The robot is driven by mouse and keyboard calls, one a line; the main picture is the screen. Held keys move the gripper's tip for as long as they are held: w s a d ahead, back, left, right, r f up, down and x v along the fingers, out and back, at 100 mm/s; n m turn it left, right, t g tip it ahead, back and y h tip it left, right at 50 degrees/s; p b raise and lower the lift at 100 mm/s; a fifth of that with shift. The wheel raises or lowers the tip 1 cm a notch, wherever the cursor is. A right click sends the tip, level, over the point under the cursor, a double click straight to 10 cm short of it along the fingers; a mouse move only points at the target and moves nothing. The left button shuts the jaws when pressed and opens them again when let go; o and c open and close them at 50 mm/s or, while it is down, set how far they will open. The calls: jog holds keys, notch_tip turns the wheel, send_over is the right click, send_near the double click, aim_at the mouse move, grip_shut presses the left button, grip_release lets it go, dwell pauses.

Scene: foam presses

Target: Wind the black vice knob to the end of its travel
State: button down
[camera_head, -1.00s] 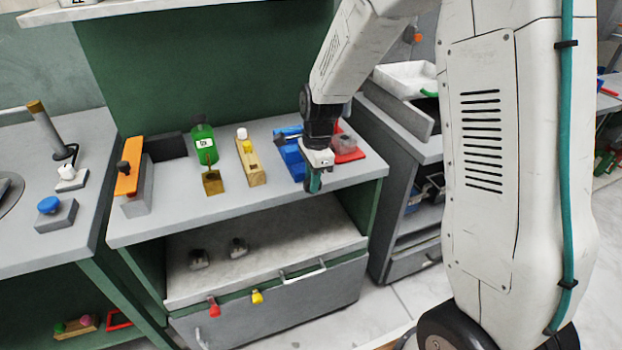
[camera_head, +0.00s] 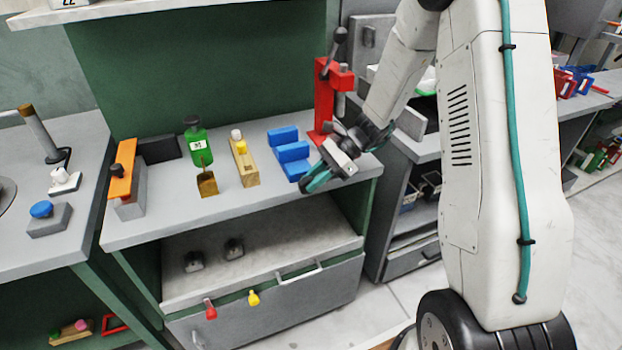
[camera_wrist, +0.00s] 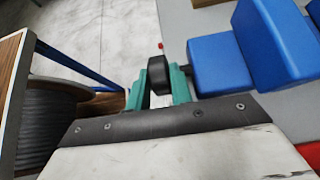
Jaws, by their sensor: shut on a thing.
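The blue vice (camera_head: 284,138) stands on the grey bench near its right end. In the wrist view its blue blocks (camera_wrist: 218,65) fill the upper right. The black vice knob (camera_wrist: 156,74) is at the vice's near end, between my two teal fingers. My gripper (camera_wrist: 158,82) is shut on the knob, one finger on each side. In the head view my gripper (camera_head: 314,180) reaches in low from the right at the bench's front edge, and its fingers largely hide the knob.
A red press (camera_head: 324,105) with a black-knobbed lever stands close behind my gripper. Left of the vice are a wooden block (camera_head: 244,165), a green bottle (camera_head: 196,146) and an orange-topped fixture (camera_head: 123,170). A lower shelf and drawer (camera_head: 275,310) lie below.

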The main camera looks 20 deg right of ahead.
jog(key=shift+w+d+f+y, duration=0.1)
jog(key=shift+d+y, duration=0.1)
jog(key=shift+y, duration=0.6)
jog(key=c, duration=1.2)
grip_release()
jog(key=shift+c, duration=0.2)
jog(key=shift+d, duration=0.1)
jog(key=v, duration=0.7)
jog(key=shift+d, duration=0.35)
jog(key=shift+a, duration=0.1)
